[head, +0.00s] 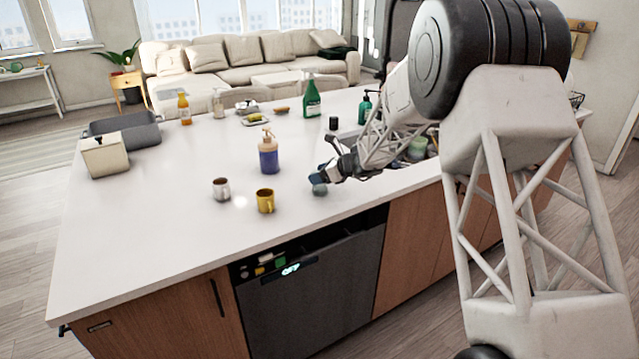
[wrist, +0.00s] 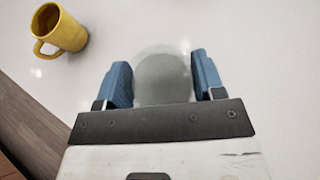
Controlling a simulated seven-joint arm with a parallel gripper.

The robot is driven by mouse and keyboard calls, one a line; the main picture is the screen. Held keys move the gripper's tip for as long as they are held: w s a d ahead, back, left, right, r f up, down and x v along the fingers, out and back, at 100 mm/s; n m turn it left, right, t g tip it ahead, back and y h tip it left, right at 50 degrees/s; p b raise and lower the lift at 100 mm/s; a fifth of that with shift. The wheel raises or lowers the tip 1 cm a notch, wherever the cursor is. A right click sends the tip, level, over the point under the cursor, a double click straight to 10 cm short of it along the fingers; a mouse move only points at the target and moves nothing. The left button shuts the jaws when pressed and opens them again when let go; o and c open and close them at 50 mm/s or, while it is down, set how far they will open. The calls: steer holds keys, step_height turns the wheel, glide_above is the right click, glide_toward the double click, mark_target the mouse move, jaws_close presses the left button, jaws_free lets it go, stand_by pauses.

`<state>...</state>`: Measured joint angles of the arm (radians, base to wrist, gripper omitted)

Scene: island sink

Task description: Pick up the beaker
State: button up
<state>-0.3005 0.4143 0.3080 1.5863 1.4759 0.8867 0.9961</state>
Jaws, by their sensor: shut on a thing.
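The beaker (wrist: 163,78) is a grey-green, rounded, see-through vessel between the two blue fingers in the wrist view. In the head view the beaker (head: 320,189) shows as a small dark greenish shape on or just over the white counter, right of the yellow mug. My gripper (wrist: 162,78) is shut on it, one finger on each side. In the head view my gripper (head: 322,178) reaches in from the right, low over the counter. The lower part of the beaker is hidden by the gripper in the wrist view, and I cannot tell whether it touches the counter.
A yellow mug (head: 265,201) stands close to the left, also in the wrist view (wrist: 62,30). The sink (head: 430,150) lies to the right. The counter's left front (head: 130,240) is clear.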

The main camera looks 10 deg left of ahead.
steer(key=shift+r, duration=0.3)
stand_by(0.4)
steer(key=s+d+r, duration=0.2)
steer(key=s+d, duration=0.1)
steer(key=s, duration=0.4)
steer(key=s+d+r, duration=0.2)
steer(key=s+d, duration=0.1)
steer(key=s, duration=0.4)
steer(key=shift+d+r, duration=0.15)
steer(key=shift+d, duration=0.1)
stand_by(1.5)
steer(key=shift+s+d, duration=0.1)
steer(key=shift+s, duration=0.15)
stand_by(0.5)
stand_by(0.3)
